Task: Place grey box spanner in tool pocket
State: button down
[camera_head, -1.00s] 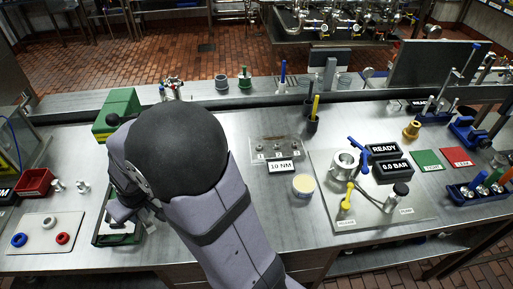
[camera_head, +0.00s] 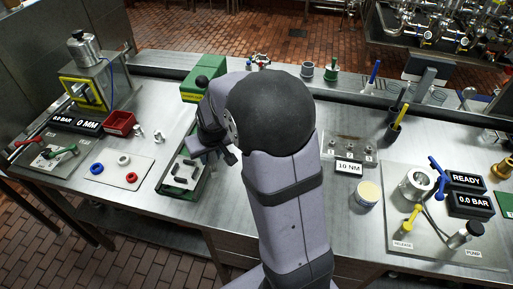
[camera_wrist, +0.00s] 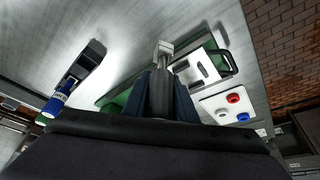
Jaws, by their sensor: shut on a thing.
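My gripper (camera_wrist: 160,95) is shut on the grey box spanner (camera_wrist: 165,48), a grey shaft with a pale squared end that sticks out beyond the fingers in the wrist view. In the head view my gripper (camera_head: 212,150) hangs over the right side of a green tray (camera_head: 165,184), and the spanner is hidden there by the arm. The tray has a pale insert (camera_head: 184,166) with dark shapes. I cannot tell which are pockets and which are tools. The wrist view shows the spanner's end in front of the tray's edge; contact cannot be told.
A pale plate (camera_head: 130,180) with blue, white and red rings lies left of the tray. A green box (camera_head: 203,84) stands behind it. A red bin (camera_head: 119,122) and small metal fittings are at the left. The 10 NM block (camera_head: 348,168) is to the right. Bare bench lies between.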

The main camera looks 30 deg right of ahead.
jog(key=w+d+r+m+b, duration=0.15)
jog(key=w+d, duration=0.25)
jog(key=d, duration=0.6)
jog(key=w+d+r+b, duration=0.1)
jog(key=w+d+r, duration=0.1)
jog(key=w+d, duration=0.5)
jog(key=shift+s+d+f+p, duration=0.35)
jog(key=shift+f+p, duration=0.25)
jog(key=shift+f, duration=1.05)
jog(key=shift+s+d+f+p, duration=0.35)
jog(key=shift+f+p, duration=0.2)
jog(key=shift+f, duration=1.05)
jog(key=shift+s+d+f+p, duration=0.35)
jog(key=shift+f+p, duration=0.25)
jog(key=shift+f, duration=1.05)
jog(key=shift+f, duration=0.1)
jog(key=c, duration=1.4)
grip_release()
jog(key=shift+c, duration=0.2)
jog(key=b+v, duration=0.3)
jog(key=v, duration=0.9)
jog(key=shift+a, duration=0.25)
